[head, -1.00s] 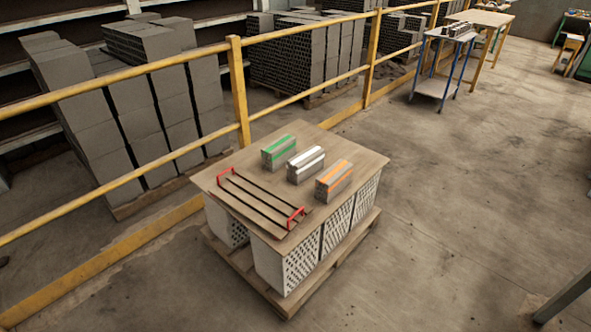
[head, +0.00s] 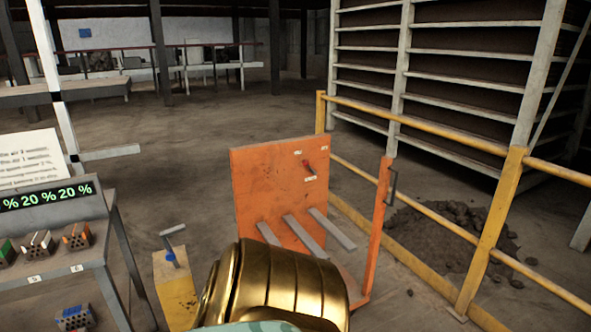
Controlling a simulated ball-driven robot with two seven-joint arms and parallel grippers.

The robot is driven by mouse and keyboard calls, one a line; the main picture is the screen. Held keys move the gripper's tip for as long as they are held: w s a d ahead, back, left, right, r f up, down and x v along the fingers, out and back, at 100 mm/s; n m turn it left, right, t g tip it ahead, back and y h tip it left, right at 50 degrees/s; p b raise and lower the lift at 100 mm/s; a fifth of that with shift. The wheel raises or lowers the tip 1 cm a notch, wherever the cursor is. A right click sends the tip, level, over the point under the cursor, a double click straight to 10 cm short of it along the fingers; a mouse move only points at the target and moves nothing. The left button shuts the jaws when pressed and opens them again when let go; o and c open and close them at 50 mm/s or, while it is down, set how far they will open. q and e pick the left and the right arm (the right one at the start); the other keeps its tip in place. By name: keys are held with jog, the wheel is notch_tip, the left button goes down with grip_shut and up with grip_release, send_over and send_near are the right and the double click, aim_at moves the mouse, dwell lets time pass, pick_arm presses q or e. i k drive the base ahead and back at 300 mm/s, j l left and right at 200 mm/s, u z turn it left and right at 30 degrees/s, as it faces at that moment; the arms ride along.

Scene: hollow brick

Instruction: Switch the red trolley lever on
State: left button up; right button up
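The orange trolley (head: 272,190) stands ahead in the middle of the head view, with an upright orange panel and several grey bars reaching out from it. The small red lever (head: 308,167) sits at the panel's upper right, between two small white labels too small to read. The lever looks slanted; I cannot tell whether it is on or off. The trolley's lower front is partly hidden. Neither of my grippers shows in the view, and nothing shows touching the lever.
A yellow railing (head: 440,220) runs along the trolley's right, with a dark rubble heap (head: 455,235) behind it. A grey table (head: 60,265) with a percentage display (head: 48,194) and bricks stands left. A yellow post (head: 175,285) with a blue-knobbed handle stands left of the trolley.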

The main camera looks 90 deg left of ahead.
aim_at(305, 164)
jog(key=u, duration=2.5)
jog(key=i+u, duration=0.1)
jog(key=i+z, duration=0.45)
jog(key=i, duration=0.85)
